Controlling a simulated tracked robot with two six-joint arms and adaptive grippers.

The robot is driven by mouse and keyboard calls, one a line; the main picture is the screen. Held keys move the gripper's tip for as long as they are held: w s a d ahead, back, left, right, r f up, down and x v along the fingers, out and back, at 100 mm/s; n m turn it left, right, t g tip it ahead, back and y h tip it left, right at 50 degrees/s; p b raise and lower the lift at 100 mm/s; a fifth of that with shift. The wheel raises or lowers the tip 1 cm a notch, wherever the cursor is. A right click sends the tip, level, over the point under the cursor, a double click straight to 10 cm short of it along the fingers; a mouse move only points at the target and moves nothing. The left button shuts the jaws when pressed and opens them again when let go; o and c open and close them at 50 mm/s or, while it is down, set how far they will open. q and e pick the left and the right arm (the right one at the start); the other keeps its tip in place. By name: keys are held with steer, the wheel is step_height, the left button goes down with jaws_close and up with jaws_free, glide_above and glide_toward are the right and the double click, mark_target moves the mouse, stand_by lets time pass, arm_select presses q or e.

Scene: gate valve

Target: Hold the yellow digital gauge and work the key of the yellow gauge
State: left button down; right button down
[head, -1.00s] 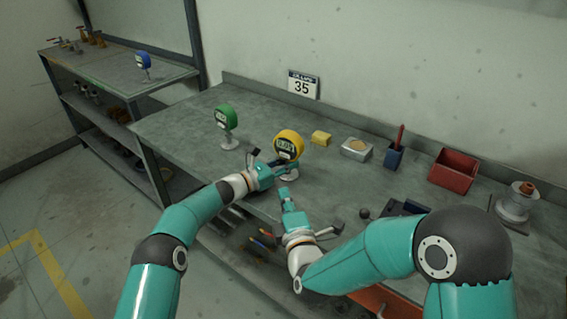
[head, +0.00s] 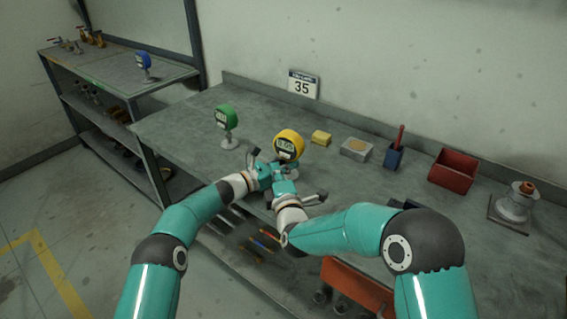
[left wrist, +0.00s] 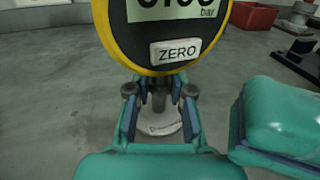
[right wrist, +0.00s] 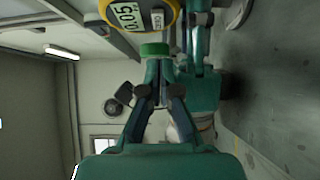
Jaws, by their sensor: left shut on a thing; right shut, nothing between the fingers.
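The yellow digital gauge (head: 289,145) stands upright on the bench on a round pale base (left wrist: 160,124). My left gripper (left wrist: 160,100) is shut on the gauge's stem, below the dial. The grey ZERO key (left wrist: 175,51) is on the lower face, under a display partly cut off in the left wrist view. My right gripper (head: 281,178) is in front of the gauge, just below the dial, next to the left gripper. In the right wrist view its fingers (right wrist: 157,62) are closed and empty, below the gauge face (right wrist: 138,15). Contact with the key does not show.
The bench (head: 340,215) also holds a green gauge (head: 226,118), a yellow block (head: 321,137), a pale box (head: 356,149), a blue holder (head: 394,155) and a red bin (head: 454,170). A shelf with a blue gauge (head: 143,60) stands at left.

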mark_target(281, 155)
steer(key=shift+w+d, duration=0.5)
steer(key=shift+w, duration=0.4)
steer(key=shift+w+d, duration=0.5)
steer(key=shift+w, duration=0.4)
